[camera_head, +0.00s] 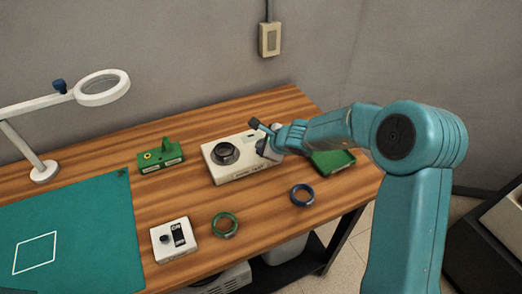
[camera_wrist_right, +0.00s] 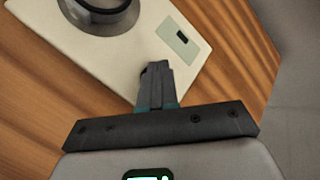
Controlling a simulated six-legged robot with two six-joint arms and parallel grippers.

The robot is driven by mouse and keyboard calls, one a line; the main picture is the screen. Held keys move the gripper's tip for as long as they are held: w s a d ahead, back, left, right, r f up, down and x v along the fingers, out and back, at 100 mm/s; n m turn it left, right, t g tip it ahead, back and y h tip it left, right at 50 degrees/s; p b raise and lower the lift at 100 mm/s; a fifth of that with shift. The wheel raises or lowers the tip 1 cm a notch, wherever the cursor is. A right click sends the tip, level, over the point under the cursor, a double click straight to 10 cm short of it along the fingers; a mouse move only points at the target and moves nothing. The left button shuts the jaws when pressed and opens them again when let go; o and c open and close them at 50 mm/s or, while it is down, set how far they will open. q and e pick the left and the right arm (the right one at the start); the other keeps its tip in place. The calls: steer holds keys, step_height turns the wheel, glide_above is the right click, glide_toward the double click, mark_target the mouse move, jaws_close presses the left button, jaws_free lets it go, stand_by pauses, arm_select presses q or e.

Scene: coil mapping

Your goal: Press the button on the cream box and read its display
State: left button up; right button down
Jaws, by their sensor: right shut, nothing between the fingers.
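The cream box (camera_head: 222,176) lies on the wooden table, with a dark round ring-like part (camera_head: 226,153) on its top. In the right wrist view the box (camera_wrist_right: 112,62) shows a small grey-green panel (camera_wrist_right: 178,41) with a dark slot, which shows no readable figures. My right gripper (camera_head: 264,151) is over the right part of the box, fingers pointing down. In the wrist view its fingers (camera_wrist_right: 157,72) are together and empty, with the tips by the box's edge area. Whether they touch it I cannot tell. No button shows clearly; the fingers may cover it. My left gripper is out of view.
A green tray (camera_head: 334,170) sits right of the box, partly behind my right arm. A blue ring (camera_head: 293,198), a green ring (camera_head: 215,229) and a white box (camera_head: 172,250) lie in front. A green block (camera_head: 160,163), a magnifier lamp (camera_head: 43,172) and a teal mat (camera_head: 95,235) are left.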

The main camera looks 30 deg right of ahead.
steer(key=shift+f, duration=0.15)
stand_by(0.3)
steer(key=shift+r+p, duration=0.7)
steer(key=shift+r, duration=0.1)
step_height(320, 180, up, 5)
steer(key=p, duration=0.5)
steer(key=shift+r, duration=0.1)
steer(key=shift+s, duration=0.1)
